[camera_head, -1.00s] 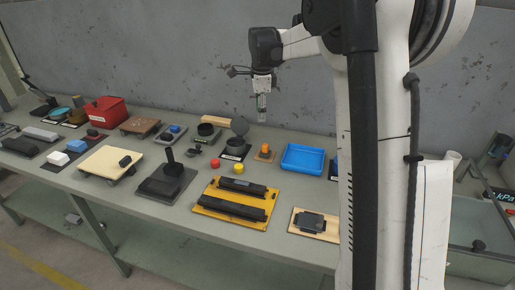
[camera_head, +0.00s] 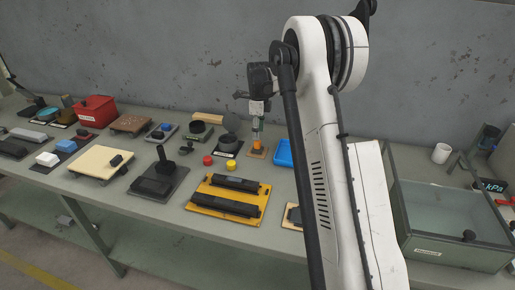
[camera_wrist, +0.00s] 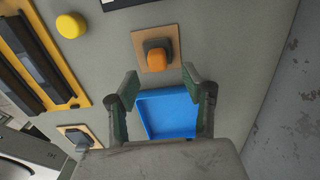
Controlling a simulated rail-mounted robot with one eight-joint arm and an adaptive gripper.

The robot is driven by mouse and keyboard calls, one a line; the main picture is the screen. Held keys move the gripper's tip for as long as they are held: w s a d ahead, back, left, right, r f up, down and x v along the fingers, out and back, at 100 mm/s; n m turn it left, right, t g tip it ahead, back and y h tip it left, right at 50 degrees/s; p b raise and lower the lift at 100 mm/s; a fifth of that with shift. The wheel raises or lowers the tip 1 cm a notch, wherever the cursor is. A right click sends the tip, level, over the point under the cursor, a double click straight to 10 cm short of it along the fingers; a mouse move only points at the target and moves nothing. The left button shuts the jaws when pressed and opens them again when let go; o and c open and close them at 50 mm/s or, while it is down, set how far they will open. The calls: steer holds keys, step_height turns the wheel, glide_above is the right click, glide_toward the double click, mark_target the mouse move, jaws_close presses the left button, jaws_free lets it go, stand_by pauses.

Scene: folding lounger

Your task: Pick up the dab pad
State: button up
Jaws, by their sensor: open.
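An orange-topped block with a dark grey lower part (camera_head: 257,145) stands on a small tan square board toward the back of the bench; I take it to be the dab pad, though no label shows. It also shows in the wrist view (camera_wrist: 157,60), upper middle. My gripper (camera_head: 256,133) points down just above it in the head view. In the wrist view its two fingers (camera_wrist: 160,84) are spread, with nothing between them. The block lies just beyond the fingertips in that picture, apart from them. The exact height gap cannot be told.
A blue tray (camera_wrist: 168,112) lies beside the block, partly hidden by my arm in the head view. A yellow knob (camera_head: 231,165) and red knob (camera_head: 208,160) stand left. A yellow board (camera_head: 200,205) with black bars is in front. A glass tank (camera_head: 440,215) stands right.

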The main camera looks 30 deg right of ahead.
mark_target(258, 144)
steer(key=shift+a+f, duration=0.2)
steer(key=shift+f, duration=3)
jaws_close()
